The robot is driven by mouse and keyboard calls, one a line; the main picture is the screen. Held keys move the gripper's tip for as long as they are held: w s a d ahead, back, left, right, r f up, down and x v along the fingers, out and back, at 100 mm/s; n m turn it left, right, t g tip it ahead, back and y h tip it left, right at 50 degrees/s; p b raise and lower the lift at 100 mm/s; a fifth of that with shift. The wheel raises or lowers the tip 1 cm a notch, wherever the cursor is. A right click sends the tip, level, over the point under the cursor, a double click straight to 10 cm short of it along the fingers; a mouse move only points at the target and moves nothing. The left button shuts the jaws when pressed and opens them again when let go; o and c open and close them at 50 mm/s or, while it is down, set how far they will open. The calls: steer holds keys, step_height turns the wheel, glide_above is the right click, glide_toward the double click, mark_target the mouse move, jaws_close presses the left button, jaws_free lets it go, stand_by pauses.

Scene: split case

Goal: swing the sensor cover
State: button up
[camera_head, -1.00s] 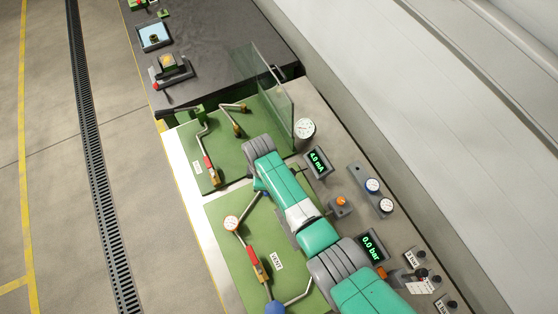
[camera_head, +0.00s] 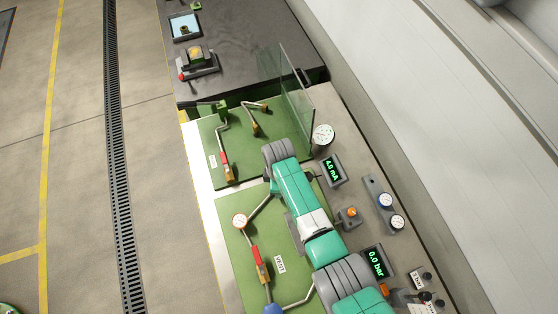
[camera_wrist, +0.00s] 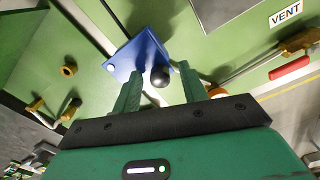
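A blue, angular, plate-like part (camera_wrist: 138,50) shows in the wrist view just beyond my fingers, with a round black knob (camera_wrist: 160,77) at its lower edge. It may be the sensor cover; no label on it is legible. My gripper (camera_wrist: 160,84) is open, its two green fingers well apart. The knob appears between the fingertips, and neither finger visibly touches it. How deep the knob sits between them I cannot tell. In the head view my arm hides the gripper and this part.
The green panels carry bent pipes, a red-handled valve (camera_head: 261,263), a small dial (camera_head: 240,220) and a VENT label (camera_head: 280,264). A clear upright screen (camera_head: 297,105) stands behind the farther panel. Displays (camera_head: 333,170) and gauges line the right side.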

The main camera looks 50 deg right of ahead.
steer(key=shift+r+p, duration=0.3)
steer(key=shift+r, duration=3.65)
